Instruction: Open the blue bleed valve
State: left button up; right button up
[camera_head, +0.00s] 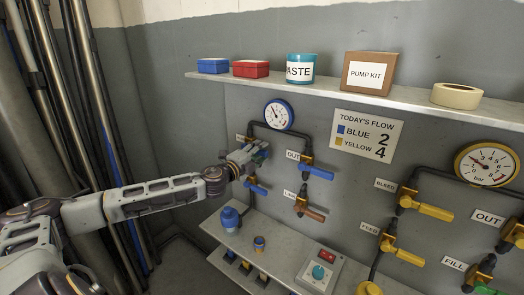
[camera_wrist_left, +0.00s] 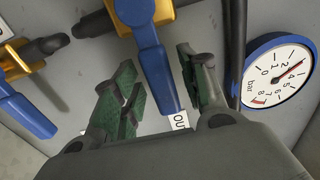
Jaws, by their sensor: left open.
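My left gripper (camera_head: 253,157) is at the upper left valve of the blue group, under the blue-rimmed gauge, and covers most of that valve in the head view. In the left wrist view its jaws (camera_wrist_left: 155,88) are open. The blue lever (camera_wrist_left: 152,60) of that valve, which I take to be the blue bleed valve, lies between the two fingers. I see gaps beside the lever; contact is not clear. Its brass body (camera_wrist_left: 97,21) shows at the top. The bleed label is mostly hidden behind the gripper. My right gripper is not in view.
Close by are a lower blue lever (camera_head: 257,187), the OUT valve's blue lever (camera_head: 318,172), a brown-handled valve (camera_head: 312,214) and the blue-rimmed gauge (camera_head: 278,115). A shelf (camera_head: 300,87) runs above. A lower ledge (camera_head: 262,225) holds a blue bottle (camera_head: 230,218). Yellow valves are at right.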

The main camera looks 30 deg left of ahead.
pick_arm(q)
jog(key=shift+r, duration=0.1)
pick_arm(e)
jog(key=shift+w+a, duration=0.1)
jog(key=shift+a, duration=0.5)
pick_arm(q)
jog(key=shift+c, duration=0.3)
jog(key=c, duration=0.7)
grip_shut()
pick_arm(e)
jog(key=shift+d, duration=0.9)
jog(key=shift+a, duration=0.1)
